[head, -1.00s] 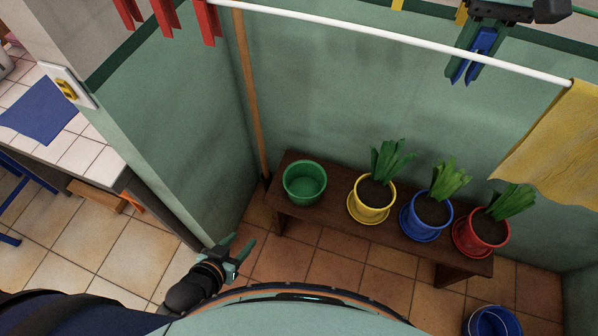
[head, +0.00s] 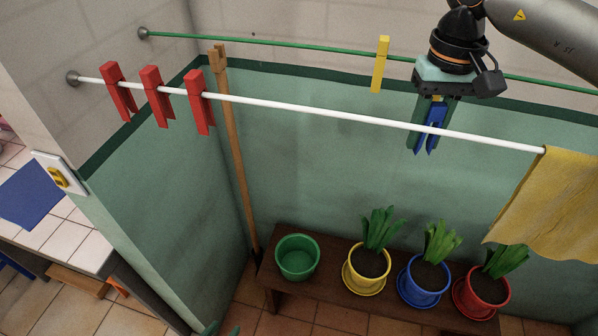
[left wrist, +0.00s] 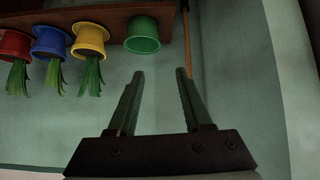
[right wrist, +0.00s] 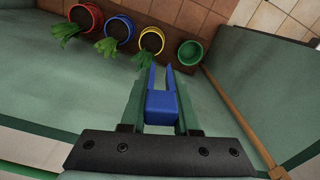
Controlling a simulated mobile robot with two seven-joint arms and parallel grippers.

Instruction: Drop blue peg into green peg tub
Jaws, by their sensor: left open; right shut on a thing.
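The blue peg (head: 432,128) is held in my right gripper (head: 428,146), prongs pointing down, and the white rod crosses in front of it. In the right wrist view the blue peg (right wrist: 161,106) sits between the shut fingers, its two prongs pointing away. The green peg tub (head: 297,257) stands at the left end of the dark bench, well below and to the left of the peg; its visible inside looks empty. It also shows in the right wrist view (right wrist: 190,53). My left gripper (left wrist: 160,75) is open and empty; only a tip shows at the head view's bottom edge.
Several potted plants stand right of the tub, the yellow pot (head: 366,270) nearest. A white rod (head: 300,110) with red pegs (head: 155,97) and a yellow cloth (head: 550,205) spans the front. A yellow peg (head: 380,64) hangs on the green line behind. A wooden pole (head: 236,165) leans beside the tub.

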